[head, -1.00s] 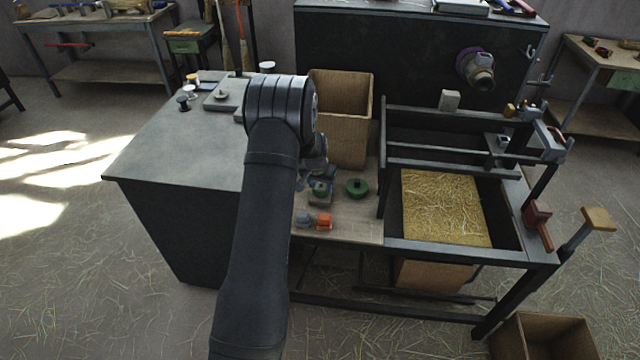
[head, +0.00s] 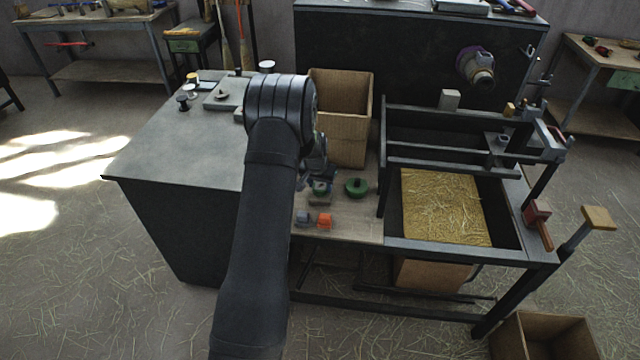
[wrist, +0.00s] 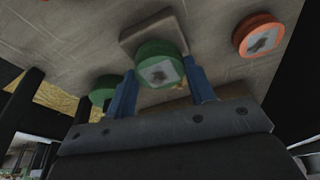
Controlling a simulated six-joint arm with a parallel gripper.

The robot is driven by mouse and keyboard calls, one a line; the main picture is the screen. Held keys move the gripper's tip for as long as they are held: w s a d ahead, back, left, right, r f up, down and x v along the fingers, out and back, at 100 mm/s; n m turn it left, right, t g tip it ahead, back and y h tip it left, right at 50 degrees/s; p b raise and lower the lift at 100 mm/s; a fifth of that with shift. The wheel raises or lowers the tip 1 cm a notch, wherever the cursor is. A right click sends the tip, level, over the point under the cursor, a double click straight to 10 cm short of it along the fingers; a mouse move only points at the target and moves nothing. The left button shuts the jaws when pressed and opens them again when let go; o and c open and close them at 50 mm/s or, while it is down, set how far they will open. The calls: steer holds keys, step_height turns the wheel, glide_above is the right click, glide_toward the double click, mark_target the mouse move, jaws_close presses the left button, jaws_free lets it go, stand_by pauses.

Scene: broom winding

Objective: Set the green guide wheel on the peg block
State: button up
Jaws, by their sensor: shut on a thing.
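The green guide wheel (wrist: 158,65) has a pale square mark on its face. It sits between the two blue fingers of my gripper (wrist: 160,82), which is shut on it. A grey block (wrist: 135,36) lies right behind the wheel in the wrist view. In the head view the wheel (head: 320,187) shows small at the block (head: 319,201), below my wrist. I cannot tell whether the wheel rests on the block or is just above it. The peg is hidden.
A second green round piece (head: 357,187) lies to the right. An orange wheel (head: 324,221) and a small grey piece (head: 303,218) lie near the front edge. A tall cardboard box (head: 341,140) stands behind. The dark frame with straw (head: 445,205) is at the right.

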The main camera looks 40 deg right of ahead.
steer(key=shift+f, duration=0.5)
steer(key=o, duration=0.8)
steer(key=shift+c, duration=0.2)
steer(key=shift+r, duration=0.1)
steer(key=v, duration=1)
steer(key=shift+s+a+r, duration=0.15)
steer(key=shift+r, duration=0.2)
steer(key=shift+f, duration=0.1)
steer(key=shift+x, duration=4.3)
